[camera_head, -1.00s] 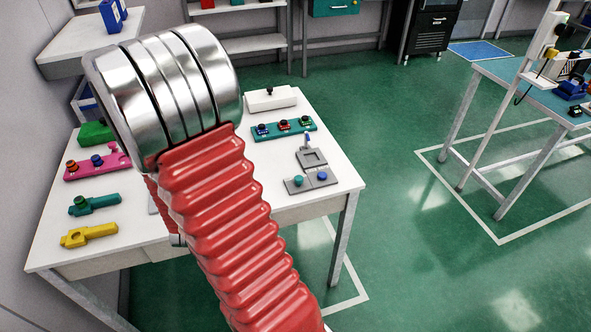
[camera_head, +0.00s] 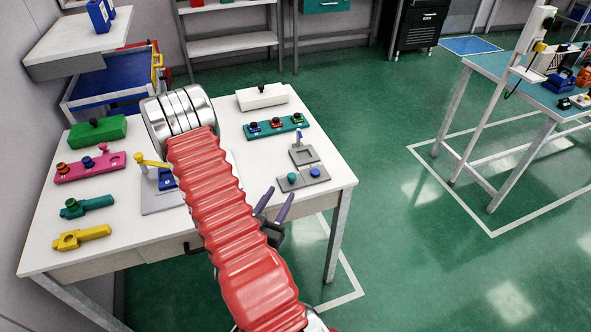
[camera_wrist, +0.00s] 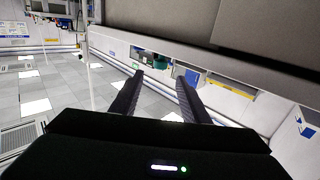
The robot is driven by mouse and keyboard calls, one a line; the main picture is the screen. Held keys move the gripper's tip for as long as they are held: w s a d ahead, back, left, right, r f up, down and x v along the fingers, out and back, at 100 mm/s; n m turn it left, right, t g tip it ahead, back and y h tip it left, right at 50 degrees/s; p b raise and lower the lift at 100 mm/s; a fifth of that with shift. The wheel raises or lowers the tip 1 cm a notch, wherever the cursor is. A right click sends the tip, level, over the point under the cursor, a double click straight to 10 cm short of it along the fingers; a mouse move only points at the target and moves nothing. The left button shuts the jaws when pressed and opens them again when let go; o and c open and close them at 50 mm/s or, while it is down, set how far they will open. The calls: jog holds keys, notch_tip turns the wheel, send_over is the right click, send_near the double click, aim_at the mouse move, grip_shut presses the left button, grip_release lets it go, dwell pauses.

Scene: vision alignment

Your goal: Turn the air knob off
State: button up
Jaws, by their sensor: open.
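My gripper (camera_head: 281,194) is open and empty, with its two dark fingers pointing up by the white table's (camera_head: 215,245) front edge, right of my red-sleeved arm. In the wrist view the gripper (camera_wrist: 159,76) has a clear gap between its fingers. I cannot tell which knob is the air knob. A grey plate (camera_head: 318,173) at the table's right bears a teal knob (camera_head: 291,177) and a blue knob (camera_head: 315,172). A yellow lever (camera_head: 150,161) and a blue block (camera_head: 167,179) are on a plate partly hidden by my arm.
Pink (camera_head: 85,169), green (camera_head: 97,130), teal (camera_head: 87,206) and yellow (camera_head: 82,237) fixtures stand on the table's left. A teal strip with several knobs (camera_head: 276,126) and a white box (camera_head: 262,97) are at the back right.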

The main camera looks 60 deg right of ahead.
aim_at(293, 178)
dwell(0.3)
jog(key=d, duration=1.3)
jog(key=shift+w+d, duration=0.3)
jog(key=shift+d, duration=0.1)
jog(key=shift+c, duration=0.3)
